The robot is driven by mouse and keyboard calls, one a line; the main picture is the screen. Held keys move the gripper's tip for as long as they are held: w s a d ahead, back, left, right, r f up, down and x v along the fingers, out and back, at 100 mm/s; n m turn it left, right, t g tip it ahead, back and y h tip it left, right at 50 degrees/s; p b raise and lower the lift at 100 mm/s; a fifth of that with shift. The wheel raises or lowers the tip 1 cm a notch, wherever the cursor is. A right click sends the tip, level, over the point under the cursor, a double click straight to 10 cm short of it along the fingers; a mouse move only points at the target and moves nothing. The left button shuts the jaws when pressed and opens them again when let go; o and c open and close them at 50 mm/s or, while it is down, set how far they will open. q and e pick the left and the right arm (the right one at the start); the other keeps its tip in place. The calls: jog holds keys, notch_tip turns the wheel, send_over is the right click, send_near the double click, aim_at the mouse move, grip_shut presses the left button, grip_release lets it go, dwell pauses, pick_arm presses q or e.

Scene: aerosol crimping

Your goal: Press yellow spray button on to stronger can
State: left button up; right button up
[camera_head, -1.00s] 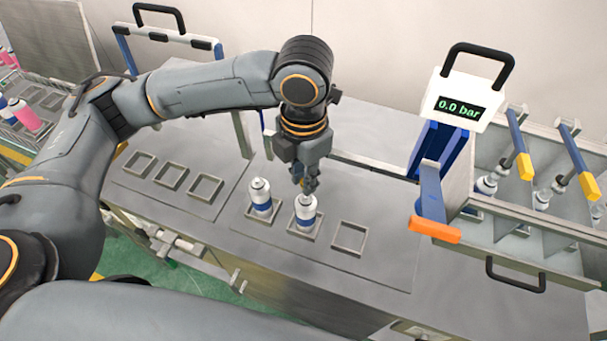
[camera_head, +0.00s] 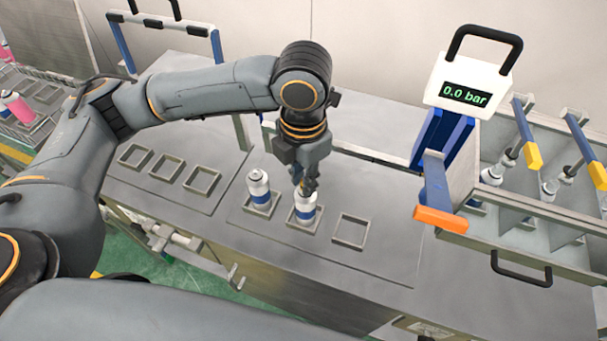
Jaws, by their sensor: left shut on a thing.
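Two white cans with blue bands stand upright in square holders on the bench. The left can (camera_head: 258,191) is free of the gripper. The middle can (camera_head: 304,215) is directly under my left gripper (camera_head: 307,189), whose fingers point down at its top. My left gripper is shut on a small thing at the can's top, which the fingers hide. I see no yellow button, and I cannot tell which can is the stronger one. My right gripper is not in view.
An empty square holder (camera_head: 351,231) is right of the cans. Several empty holders (camera_head: 167,166) are at the left. A press with an orange handle (camera_head: 441,219) and a "0.0 bar" display (camera_head: 466,94) stands at the right, beside bays with yellow-tipped levers.

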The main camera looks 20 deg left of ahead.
pick_arm(q)
jog(key=shift+p, duration=0.45)
dwell(0.5)
jog(key=shift+p, duration=0.8)
dwell(0.7)
jog(key=o, duration=1.3)
